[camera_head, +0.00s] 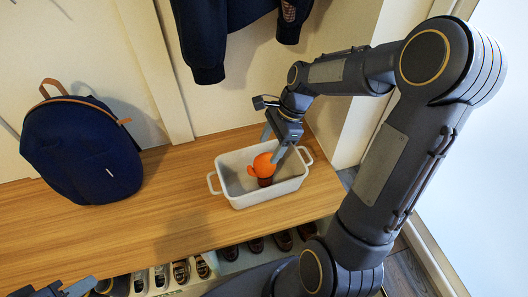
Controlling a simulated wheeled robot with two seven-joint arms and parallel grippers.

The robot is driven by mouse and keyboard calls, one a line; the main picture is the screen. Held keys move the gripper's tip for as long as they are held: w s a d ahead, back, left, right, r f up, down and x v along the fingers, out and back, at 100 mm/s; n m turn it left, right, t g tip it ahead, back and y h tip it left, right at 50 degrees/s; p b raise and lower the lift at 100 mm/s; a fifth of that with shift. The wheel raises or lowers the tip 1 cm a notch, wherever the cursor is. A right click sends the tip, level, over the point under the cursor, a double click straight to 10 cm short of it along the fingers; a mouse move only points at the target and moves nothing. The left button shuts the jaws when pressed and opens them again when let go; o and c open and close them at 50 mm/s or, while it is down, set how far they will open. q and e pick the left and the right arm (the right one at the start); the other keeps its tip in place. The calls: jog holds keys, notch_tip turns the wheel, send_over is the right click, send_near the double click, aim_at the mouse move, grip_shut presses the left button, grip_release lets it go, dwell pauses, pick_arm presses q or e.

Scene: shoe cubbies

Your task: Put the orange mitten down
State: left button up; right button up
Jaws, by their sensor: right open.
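The orange mitten (262,166), with a dark cuff at its lower end, is inside the white two-handled bin (263,200) on the wooden bench. My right gripper (273,146) reaches down over the bin's back part, just above and beside the mitten. Its fingers are apart, and the mitten does not appear clamped between them. I cannot tell if a finger still touches it. My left gripper (72,288) shows only partly at the bottom left edge, far from the bin, and its opening is unclear.
A navy backpack (82,150) stands on the bench (150,215) at the left. A dark jacket (215,40) hangs on the wall above the bin. Several shoes (180,271) sit in the cubbies under the bench. Bare bench lies between backpack and bin.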

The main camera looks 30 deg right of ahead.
jog(key=p+v, duration=0.1)
jog(key=v, duration=0.3)
jog(key=s+a+r+n+t, duration=0.2)
jog(key=s+a+r+n, duration=0.1)
jog(key=s+n, duration=0.5)
jog(key=s+a+r+n+t, duration=0.2)
jog(key=s+a+n, duration=0.3)
jog(key=s+n, duration=0.3)
jog(key=shift+s+a+r+n+t+h, duration=0.15)
jog(key=shift+a+r+n+t+h, duration=0.2)
jog(key=shift+r+n, duration=0.65)
jog(key=shift+f, duration=0.1)
notch_tip(320, 180, up, 25)
jog(key=p, duration=2.5)
